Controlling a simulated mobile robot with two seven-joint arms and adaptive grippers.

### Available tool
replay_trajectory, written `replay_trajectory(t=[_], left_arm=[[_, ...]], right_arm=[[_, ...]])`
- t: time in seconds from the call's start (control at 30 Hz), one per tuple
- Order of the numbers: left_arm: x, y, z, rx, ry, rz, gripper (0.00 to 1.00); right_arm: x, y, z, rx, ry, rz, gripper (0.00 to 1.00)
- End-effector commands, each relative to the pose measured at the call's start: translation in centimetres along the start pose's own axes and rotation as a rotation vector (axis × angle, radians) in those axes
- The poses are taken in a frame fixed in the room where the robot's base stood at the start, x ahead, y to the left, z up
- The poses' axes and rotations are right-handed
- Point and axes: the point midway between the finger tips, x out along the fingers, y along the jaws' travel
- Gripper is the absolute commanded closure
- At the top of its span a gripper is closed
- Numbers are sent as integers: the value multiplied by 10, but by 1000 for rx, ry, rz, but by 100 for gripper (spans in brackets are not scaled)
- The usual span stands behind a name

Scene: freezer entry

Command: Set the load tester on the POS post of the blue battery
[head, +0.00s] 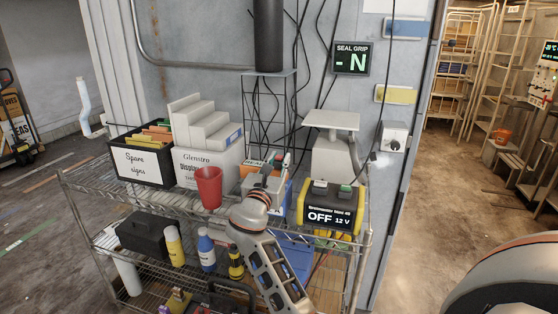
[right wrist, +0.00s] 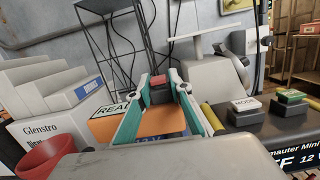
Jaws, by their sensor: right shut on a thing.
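My right gripper (head: 277,160) is over the middle of the upper shelf; its arm rises from below. In the right wrist view its teal fingers (right wrist: 158,88) are closed on a small red-topped dark piece (right wrist: 158,82), apparently part of the load tester. An orange surface with "REA" and "12 V" lettering (right wrist: 150,127) lies beneath and between the fingers; I cannot tell whether it belongs to the tester or the battery. The blue battery (head: 289,196) shows as a blue side behind my gripper. Its POS post is hidden or too small to tell. My left gripper is not in view.
A yellow-black charger (head: 330,219) reading "OFF 12 V" stands right of the battery. A red cup (head: 208,188), a Glenstro box (head: 203,168) and a spare signs box (head: 140,160) stand left. A scale (head: 335,150) stands behind. Cables hang along the wall.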

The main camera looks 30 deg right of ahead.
Motion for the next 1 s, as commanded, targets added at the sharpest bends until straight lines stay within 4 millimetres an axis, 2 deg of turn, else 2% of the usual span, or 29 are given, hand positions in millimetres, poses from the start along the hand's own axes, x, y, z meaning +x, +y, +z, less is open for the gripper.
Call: replay_trajectory(t=[0.03,0.07,0.1,0.13,0.53,1.0], left_arm=[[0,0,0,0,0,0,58],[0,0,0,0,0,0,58],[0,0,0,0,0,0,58],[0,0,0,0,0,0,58],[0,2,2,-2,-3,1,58],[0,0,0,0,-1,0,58]], right_arm=[[0,0,1,2,-4,0,100],[0,0,1,2,-4,0,75],[0,0,2,2,-4,0,65],[0,0,2,2,-4,0,61],[-5,0,-2,-1,2,1,61],[-69,0,0,0,-1,1,61]])
